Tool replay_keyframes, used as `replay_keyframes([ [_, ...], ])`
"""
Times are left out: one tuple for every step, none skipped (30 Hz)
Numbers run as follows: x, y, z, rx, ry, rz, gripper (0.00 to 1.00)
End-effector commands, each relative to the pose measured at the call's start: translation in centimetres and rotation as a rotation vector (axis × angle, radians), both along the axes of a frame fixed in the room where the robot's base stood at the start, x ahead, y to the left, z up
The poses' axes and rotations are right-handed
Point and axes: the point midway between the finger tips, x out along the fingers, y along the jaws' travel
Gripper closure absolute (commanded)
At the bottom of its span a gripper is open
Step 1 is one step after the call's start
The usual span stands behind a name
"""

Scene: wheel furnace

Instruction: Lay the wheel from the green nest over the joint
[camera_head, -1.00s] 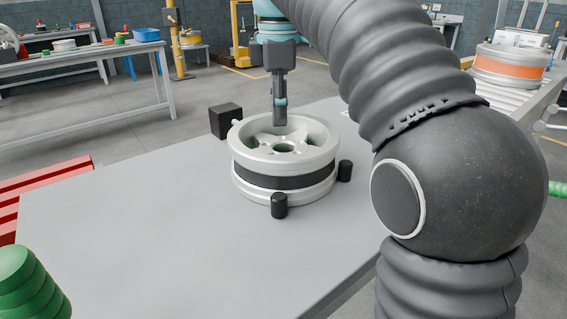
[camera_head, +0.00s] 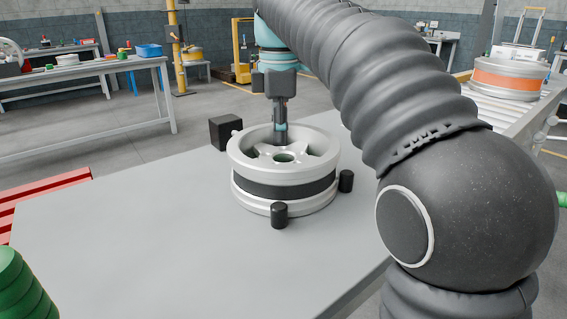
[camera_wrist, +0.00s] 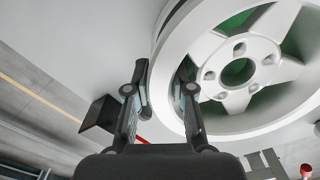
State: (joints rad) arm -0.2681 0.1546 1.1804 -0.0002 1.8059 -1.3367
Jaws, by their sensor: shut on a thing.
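The silver wheel (camera_head: 312,162) lies flat on the grey table in the head view, with a dark band around its side. In the wrist view the wheel (camera_wrist: 212,121) fills the upper right, and green shows through its spoke openings. My gripper (camera_head: 281,138) reaches down at the wheel's far rim. In the wrist view my gripper (camera_wrist: 164,82) has one finger outside the rim and one inside, shut on it. Most of whatever lies under the wheel is hidden. I cannot make out the joint.
Black posts (camera_head: 279,215) stand close around the wheel, and a black block (camera_head: 225,132) is behind it at left. The grey table (camera_head: 130,235) is bare to the left. A green ribbed object (camera_head: 18,285) is at lower left. A wheel with an orange band (camera_head: 508,80) sits on rollers at right.

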Motion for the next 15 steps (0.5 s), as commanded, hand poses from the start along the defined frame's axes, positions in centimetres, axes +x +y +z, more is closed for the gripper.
replay_keyframes([
  [-0.1, 0.0, 0.1, 0.000, 0.000, 0.000, 1.00],
  [-0.1, 0.0, 0.1, 0.000, 0.000, 0.000, 1.00],
  [-0.1, 0.0, 0.1, 0.000, 0.000, 0.000, 1.00],
  [-0.1, 0.0, 0.2, 0.000, 0.000, 0.000, 1.00],
  [0.0, 0.0, 0.3, 0.000, 0.000, 0.000, 1.00],
  [0.0, 0.0, 0.4, 0.000, 0.000, 0.000, 1.00],
  [0.0, 0.0, 0.5, 0.000, 0.000, 0.000, 1.00],
  [0.0, 0.0, 0.7, 0.000, 0.000, 0.000, 1.00],
  [0.0, 0.0, 0.8, 0.000, 0.000, 0.000, 1.00],
  [-0.1, 0.0, 0.9, 0.000, 0.000, 0.000, 1.00],
  [-0.1, 0.0, 1.0, 0.000, 0.000, 0.000, 1.00],
  [-0.1, 0.0, 1.2, 0.000, 0.000, 0.000, 1.00],
  [-0.1, 0.0, 1.3, 0.000, 0.000, 0.000, 1.00],
  [-0.1, 0.0, 1.4, 0.000, 0.000, 0.000, 1.00],
  [-0.1, 0.0, 1.5, 0.000, 0.000, 0.000, 1.00],
])
